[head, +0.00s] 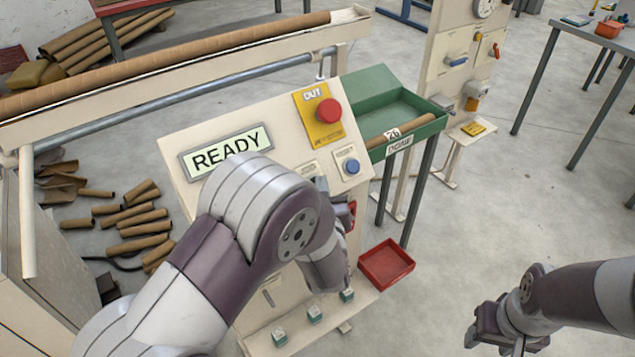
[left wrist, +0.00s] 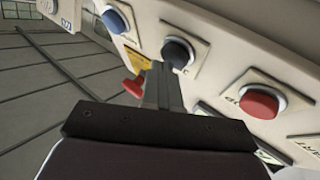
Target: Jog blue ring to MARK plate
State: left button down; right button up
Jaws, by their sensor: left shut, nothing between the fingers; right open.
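I cannot make out a blue ring or a MARK plate in either view. The cream control panel (head: 178,150) has a READY display (head: 226,150), a red mushroom button (head: 328,110) and a blue button (head: 351,166). My left arm covers the panel's middle. In the left wrist view my left gripper (left wrist: 158,75) is shut and empty, its tips overlapping the plate of a dark button (left wrist: 178,50); contact cannot be told. A blue button (left wrist: 115,19) and a red button (left wrist: 259,102) lie either side. My right gripper (head: 497,332) is open and empty, away from the panel.
A long brown tube (head: 170,62) lies along the machine behind the panel. A green tray (head: 385,85) holds a tube tagged 26. A red bin (head: 387,264) is on the floor right of the panel. Brown tube pieces (head: 140,228) lie at left. Open floor surrounds my right gripper.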

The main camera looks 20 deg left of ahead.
pick_arm(q)
jog(key=shift+s+d+r, duration=0.3)
jog(key=shift+d+r, duration=0.05)
jog(key=shift+r, duration=0.05)
jog(key=shift+w+a+f, duration=0.2)
jog(key=shift+a+f, duration=0.05)
jog(key=shift+a, duration=0.05)
jog(key=shift+w+a+f+b, duration=0.2)
jog(key=shift+a+f+b, duration=0.05)
jog(key=shift+b, duration=0.1)
dwell(0.9)
jog(key=shift+d+r, duration=0.1)
dwell(0.4)
jog(key=shift+s+d+r+p, duration=0.4)
jog(key=shift+d+p, duration=0.05)
jog(key=shift+p, duration=0.05)
jog(key=shift+r, duration=0.1)
